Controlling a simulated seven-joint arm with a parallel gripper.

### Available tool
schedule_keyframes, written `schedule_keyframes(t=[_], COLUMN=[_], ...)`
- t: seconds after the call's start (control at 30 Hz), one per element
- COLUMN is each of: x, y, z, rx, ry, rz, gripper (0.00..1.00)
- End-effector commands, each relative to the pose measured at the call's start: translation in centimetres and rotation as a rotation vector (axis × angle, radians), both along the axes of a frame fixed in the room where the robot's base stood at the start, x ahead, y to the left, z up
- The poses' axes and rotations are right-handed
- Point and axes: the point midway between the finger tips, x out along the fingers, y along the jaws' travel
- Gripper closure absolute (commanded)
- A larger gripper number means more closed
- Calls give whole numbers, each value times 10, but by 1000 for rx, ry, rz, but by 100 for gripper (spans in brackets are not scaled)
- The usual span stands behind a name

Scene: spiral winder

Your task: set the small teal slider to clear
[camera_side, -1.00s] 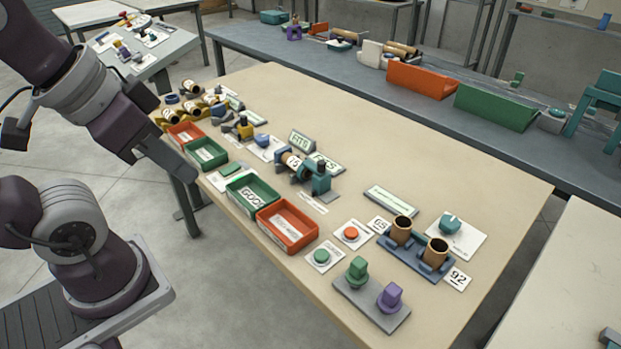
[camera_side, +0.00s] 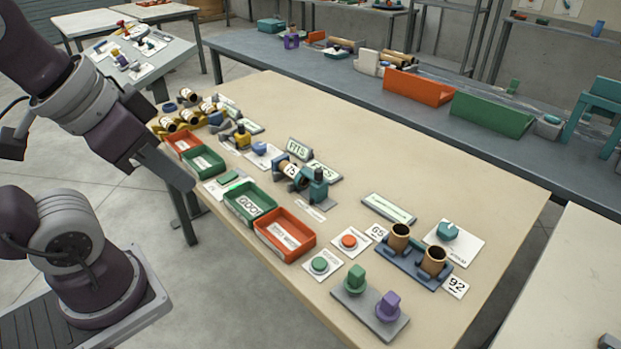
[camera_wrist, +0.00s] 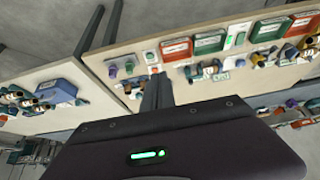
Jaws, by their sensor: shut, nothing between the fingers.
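A small green-teal slider (camera_side: 230,179) sits on a white plate near the table's front edge, between the small green tray and the larger green tray. The plate's lettering is too small to read, so I cannot tell its setting. It seems to show in the wrist view as a green bar (camera_wrist: 238,39) on a white plate. A teal knob (camera_side: 447,231) sits on another white plate at the far right. My gripper (camera_side: 187,182) is shut and empty, in the air off the front edge, left of the slider in the side view. Its fingers (camera_wrist: 157,92) show in the wrist view.
The green tray (camera_side: 250,203) and orange tray (camera_side: 285,235) stand right of the slider; the smaller green tray (camera_side: 203,163) stands left. A winder-like device (camera_side: 300,177) holds a roll behind them. The tabletop's far middle (camera_side: 360,140) is clear.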

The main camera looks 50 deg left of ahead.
Motion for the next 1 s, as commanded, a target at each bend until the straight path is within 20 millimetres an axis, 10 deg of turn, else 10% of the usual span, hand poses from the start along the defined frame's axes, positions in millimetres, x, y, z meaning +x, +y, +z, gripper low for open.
schedule_keyframes(t=[0.23,0.47,0.7,1.0], x=[33,185,328,368], y=[2,34,90,113], z=[18,26,-82,-171], rx=[-82,-324,-401,-383], ry=[51,235,362,387], rz=[122,671,1271,1540], gripper=[63,57,57,57])
